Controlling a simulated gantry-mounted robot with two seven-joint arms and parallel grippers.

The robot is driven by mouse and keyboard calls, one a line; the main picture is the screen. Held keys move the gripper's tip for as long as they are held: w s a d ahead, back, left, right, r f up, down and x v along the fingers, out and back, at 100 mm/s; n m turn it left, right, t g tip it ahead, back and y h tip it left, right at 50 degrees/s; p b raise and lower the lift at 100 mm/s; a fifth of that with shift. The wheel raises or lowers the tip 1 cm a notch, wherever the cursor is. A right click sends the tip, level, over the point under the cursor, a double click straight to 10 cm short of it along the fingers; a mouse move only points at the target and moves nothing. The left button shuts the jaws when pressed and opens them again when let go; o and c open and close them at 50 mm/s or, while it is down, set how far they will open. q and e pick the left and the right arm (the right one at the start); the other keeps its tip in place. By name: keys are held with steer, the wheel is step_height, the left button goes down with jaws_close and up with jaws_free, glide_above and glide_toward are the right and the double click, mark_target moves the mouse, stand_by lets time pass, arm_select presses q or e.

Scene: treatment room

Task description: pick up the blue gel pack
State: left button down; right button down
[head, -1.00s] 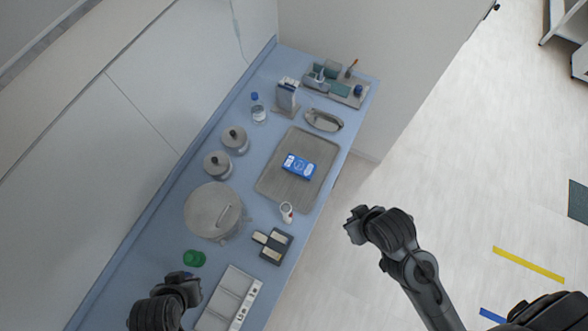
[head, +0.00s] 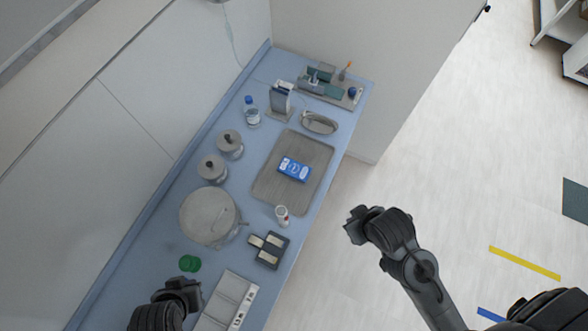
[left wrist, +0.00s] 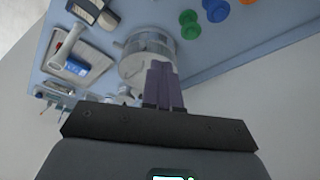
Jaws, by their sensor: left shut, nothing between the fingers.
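The blue gel pack (head: 294,169) is a small blue block with white print. It lies flat on the grey tray (head: 316,193) towards the far end of the blue counter. It also shows in the left wrist view (left wrist: 76,66). My left gripper (head: 193,287) is at the near end of the counter, well short of the tray. In the left wrist view its fingers (left wrist: 161,68) are together and empty. My right gripper (head: 352,227) hangs over the floor to the right of the counter, apart from everything; its fingers are too small to judge.
A large round pot (head: 209,216) and two lidded jars (head: 229,143) stand along the left. A white bottle (head: 282,215), a dark case (head: 270,250), green items (head: 189,263) and a white sectioned tray (head: 229,298) lie nearer. A metal dish (head: 319,123) is beyond the grey tray.

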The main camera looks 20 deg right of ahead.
arm_select(q)
steer(key=c, duration=1.8)
jaws_free()
steer(key=o, duration=1.8)
steer(key=shift+d, duration=0.1)
